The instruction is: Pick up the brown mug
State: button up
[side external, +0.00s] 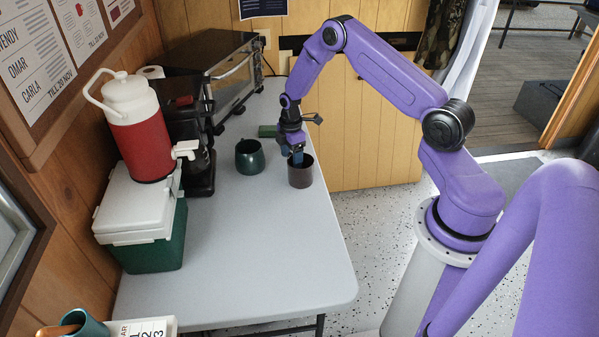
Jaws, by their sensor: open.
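The brown mug (300,176) stands upright on the grey table near its right edge. My gripper (297,158) points down at the mug's mouth, with its fingertips at or just inside the rim. The gripper is open. Whether a finger touches the mug wall cannot be told, and the mug's handle is not visible.
A dark green mug (250,157) stands just left of the brown mug. A small green box (267,131) lies behind. A black coffee maker (190,135), a toaster oven (215,70), a red jug (138,135) and a green-white cooler (140,225) line the wall. The table (255,255) front is clear.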

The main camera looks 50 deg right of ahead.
jog(key=shift+f, duration=0.85)
jog(key=c, duration=1.2)
jog(key=shift+r, duration=0.1)
